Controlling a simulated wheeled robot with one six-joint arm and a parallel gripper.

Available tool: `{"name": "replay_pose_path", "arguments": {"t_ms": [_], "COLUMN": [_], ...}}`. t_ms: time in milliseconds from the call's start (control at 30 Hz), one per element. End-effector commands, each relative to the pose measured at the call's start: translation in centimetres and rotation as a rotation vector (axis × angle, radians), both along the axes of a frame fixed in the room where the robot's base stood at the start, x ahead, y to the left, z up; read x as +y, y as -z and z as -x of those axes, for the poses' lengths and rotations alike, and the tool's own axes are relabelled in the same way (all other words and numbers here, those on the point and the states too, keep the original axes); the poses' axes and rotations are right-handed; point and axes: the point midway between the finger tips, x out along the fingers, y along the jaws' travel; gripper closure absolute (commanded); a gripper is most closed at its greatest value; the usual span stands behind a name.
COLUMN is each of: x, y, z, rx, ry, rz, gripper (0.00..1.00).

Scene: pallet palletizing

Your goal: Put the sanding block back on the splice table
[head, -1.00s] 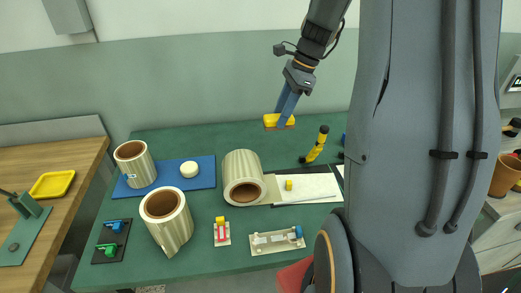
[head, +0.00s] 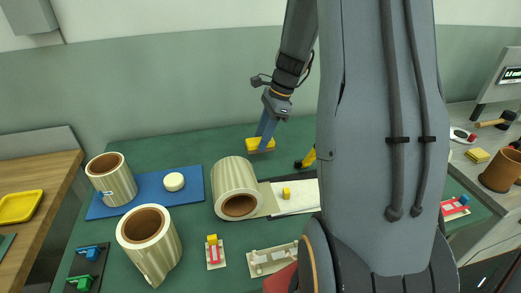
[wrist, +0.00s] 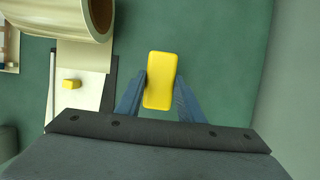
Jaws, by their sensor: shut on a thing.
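The sanding block (head: 260,145) has a yellow top and a brown underside. My gripper (head: 264,138) is shut on it and holds it at the back of the green splice table (head: 135,148). In the wrist view the yellow sanding block (wrist: 161,80) sits between the two blue fingers of my gripper (wrist: 160,92), with green tabletop (wrist: 215,50) around it. I cannot tell whether its underside touches the table.
Two more rolls (head: 111,180) (head: 148,242) stand left, by a blue mat (head: 150,188) with a white puck (head: 174,182). A yellow-black tool (head: 307,159) lies right of the block. Green tabletop left of the block is clear.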

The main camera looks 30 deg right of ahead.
Motion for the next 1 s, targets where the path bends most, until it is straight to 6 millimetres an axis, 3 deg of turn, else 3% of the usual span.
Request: {"name": "replay_pose_path", "arguments": {"t_ms": [167,433,800,833,933,1000], "x": [0.1,0.2,0.2,0.2,0.2,0.2], "y": [1.1,4.5,5.0,5.1,5.0,5.0], "z": [0.0,0.0,-0.1,-0.1,-0.1,-0.1], "rx": [0.001,0.002,0.001,0.000,0.000,0.000], "ry": [0.000,-0.003,-0.003,-0.003,-0.003,-0.003], "rz": [-0.001,-0.002,0.000,0.000,0.000,0.000], "gripper": [1.00,1.00,1.00,0.64,0.47,0.47]}}
